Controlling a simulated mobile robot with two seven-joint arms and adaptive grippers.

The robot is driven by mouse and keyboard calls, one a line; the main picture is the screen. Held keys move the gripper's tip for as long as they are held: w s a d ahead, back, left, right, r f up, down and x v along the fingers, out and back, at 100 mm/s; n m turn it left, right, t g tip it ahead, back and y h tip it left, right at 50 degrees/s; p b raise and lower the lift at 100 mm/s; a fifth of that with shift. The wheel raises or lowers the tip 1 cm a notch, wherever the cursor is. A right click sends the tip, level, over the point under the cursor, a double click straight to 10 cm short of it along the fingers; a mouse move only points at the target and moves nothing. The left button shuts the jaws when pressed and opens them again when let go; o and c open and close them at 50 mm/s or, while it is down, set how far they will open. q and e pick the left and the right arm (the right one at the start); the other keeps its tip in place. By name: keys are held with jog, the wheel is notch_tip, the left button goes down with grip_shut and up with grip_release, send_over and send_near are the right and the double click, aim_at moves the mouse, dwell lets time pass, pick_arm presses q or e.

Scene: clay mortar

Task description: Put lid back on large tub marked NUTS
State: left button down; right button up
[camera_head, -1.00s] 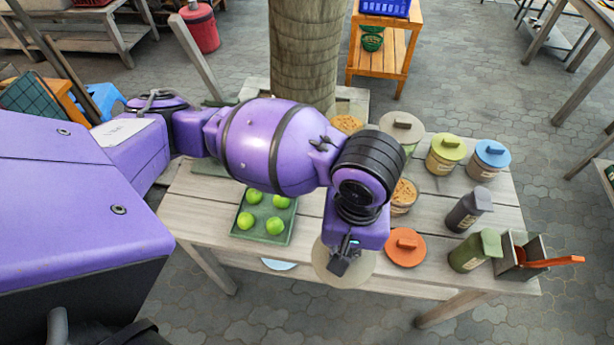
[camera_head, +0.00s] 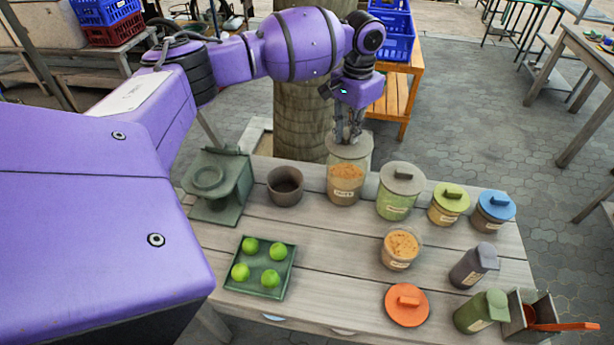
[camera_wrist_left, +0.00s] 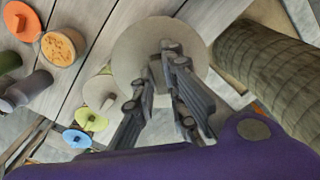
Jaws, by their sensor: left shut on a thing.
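A large clear tub (camera_head: 345,183) of brown contents stands at the back middle of the table; its label is too small to read surely. My left gripper (camera_head: 349,138) is shut on the knob of a large round grey-beige lid (camera_head: 350,154). The lid is over the tub's back part, and the brown contents still show in front of it. I cannot tell whether lid and rim touch. In the left wrist view the lid (camera_wrist_left: 130,55) lies beneath the fingers (camera_wrist_left: 157,75) and hides the tub. My right gripper is out of view.
A grey-lidded tub (camera_head: 400,192) stands close right, a dark bowl (camera_head: 285,187) left. A smaller open tub (camera_head: 400,250) and an orange lid (camera_head: 407,306) are in front. A tree trunk (camera_head: 301,115) rises behind. A tray (camera_head: 238,287) of green fruit sits front left.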

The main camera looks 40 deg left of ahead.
aim_at(350, 149)
pick_arm(q)
jog(key=shift+w+a+f+m, duration=0.1)
jog(key=shift+w+a+m, duration=0.1)
jog(key=shift+w+m, duration=0.4)
jog(key=shift+d+m, duration=0.1)
jog(key=shift+m, duration=1)
jog(key=shift+s+f+m, duration=0.1)
jog(key=shift+s+m, duration=0.05)
jog(key=shift+m, duration=0.15)
jog(key=shift+f+b, duration=0.45)
jog(key=shift+f, duration=0.4)
notch_tip(350, 149, down, 3)
jog(key=shift+r+b, duration=0.2)
jog(key=shift+b, duration=0.6)
jog(key=shift+f, duration=1)
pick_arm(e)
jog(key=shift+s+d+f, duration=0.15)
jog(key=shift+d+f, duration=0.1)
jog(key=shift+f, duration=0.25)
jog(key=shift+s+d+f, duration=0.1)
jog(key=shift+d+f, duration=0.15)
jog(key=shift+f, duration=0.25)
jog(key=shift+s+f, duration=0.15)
